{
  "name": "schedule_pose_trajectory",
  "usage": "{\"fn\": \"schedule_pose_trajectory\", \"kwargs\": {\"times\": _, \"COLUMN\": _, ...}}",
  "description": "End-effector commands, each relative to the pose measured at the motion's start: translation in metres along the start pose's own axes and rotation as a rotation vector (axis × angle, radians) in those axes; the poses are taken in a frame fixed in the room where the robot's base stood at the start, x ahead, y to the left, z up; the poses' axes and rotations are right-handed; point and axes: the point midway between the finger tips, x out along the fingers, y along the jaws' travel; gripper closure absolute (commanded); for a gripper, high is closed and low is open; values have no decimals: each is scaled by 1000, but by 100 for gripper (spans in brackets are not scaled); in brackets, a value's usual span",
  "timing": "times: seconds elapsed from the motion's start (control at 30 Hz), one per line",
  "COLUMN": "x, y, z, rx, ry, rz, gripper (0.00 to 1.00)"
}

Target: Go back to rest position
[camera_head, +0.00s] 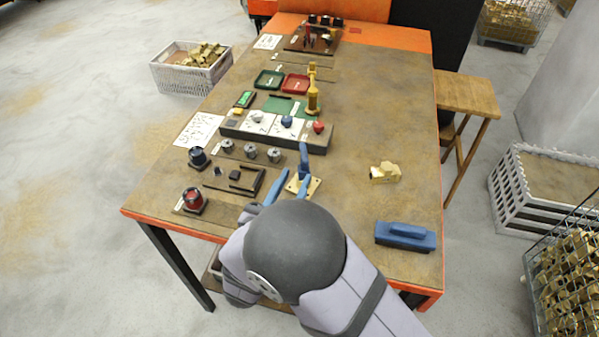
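My arm reaches in from the bottom of the head view over the near edge of the workbench (350,130). A brass part (384,172) lies alone on the right half of the bench, apart from my arm. A blue brush-like block (405,236) lies near the right front edge.
A red-topped button (194,199) and a blue-topped one (198,157) stand at left. Several grey knobs (250,151), a brass upright gauge (312,92), and green (269,79) and red (295,83) trays stand farther back. A stool (466,94) touches the right side. The bench's right middle is mostly clear.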

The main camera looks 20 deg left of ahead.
Motion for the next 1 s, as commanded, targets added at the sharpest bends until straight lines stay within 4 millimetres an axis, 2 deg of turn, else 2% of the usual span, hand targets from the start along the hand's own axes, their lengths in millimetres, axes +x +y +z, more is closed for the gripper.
{"fn": "schedule_pose_trajectory", "kwargs": {"times": 0.2, "x": -11, "y": 0, "z": 0, "rx": 0, "ry": 0, "rz": 0, "gripper": 68}}
{"fn": "schedule_pose_trajectory", "kwargs": {"times": 0.63, "x": -11, "y": -1, "z": 0, "rx": 1, "ry": 0, "rz": -2, "gripper": 68}}
{"fn": "schedule_pose_trajectory", "kwargs": {"times": 0.73, "x": -10, "y": -8, "z": 1, "rx": 14, "ry": 6, "rz": -23, "gripper": 68}}
{"fn": "schedule_pose_trajectory", "kwargs": {"times": 0.87, "x": -8, "y": -36, "z": 4, "rx": 68, "ry": 29, "rz": -114, "gripper": 68}}
{"fn": "schedule_pose_trajectory", "kwargs": {"times": 1.0, "x": -12, "y": -90, "z": 7, "rx": 176, "ry": 57, "rz": -293, "gripper": 68}}
